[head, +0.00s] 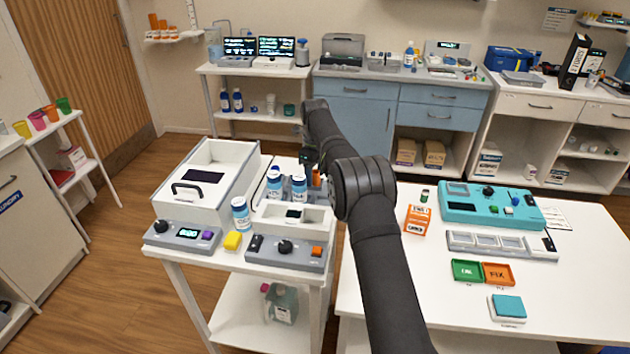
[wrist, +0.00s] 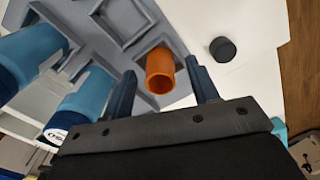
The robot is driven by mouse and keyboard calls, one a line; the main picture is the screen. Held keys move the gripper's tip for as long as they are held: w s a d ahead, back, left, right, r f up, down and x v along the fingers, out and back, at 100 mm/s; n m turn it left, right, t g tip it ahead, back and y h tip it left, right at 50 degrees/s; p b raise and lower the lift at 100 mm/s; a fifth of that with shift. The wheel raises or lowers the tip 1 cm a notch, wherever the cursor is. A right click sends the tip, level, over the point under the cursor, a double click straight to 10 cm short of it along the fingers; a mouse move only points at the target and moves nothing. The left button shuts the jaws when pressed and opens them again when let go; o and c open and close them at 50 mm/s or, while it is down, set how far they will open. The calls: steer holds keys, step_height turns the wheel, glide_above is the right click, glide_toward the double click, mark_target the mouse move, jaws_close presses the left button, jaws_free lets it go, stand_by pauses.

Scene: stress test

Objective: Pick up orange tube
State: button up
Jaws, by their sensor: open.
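The orange tube (wrist: 160,72) stands in a slot of a grey rack (wrist: 105,40) in the wrist view, its open end facing my camera. My gripper (wrist: 163,85) is open, with one dark blue finger on each side of the tube. I see gaps between the fingers and the tube. In the head view the orange tube (head: 316,177) shows only as a sliver beside my arm. My gripper (head: 310,165) is over the rack there, and my arm hides much of it.
Blue-labelled bottles (head: 299,187) stand close to the left of the tube, and two blue ones (wrist: 85,98) show beside my left finger. A dark round cap (wrist: 222,49) lies on the white surface to the right. A grey device (head: 287,251) sits in front of the rack.

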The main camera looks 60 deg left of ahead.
steer(key=c, duration=1)
steer(key=shift+c, duration=0.2)
steer(key=shift+r, duration=0.15)
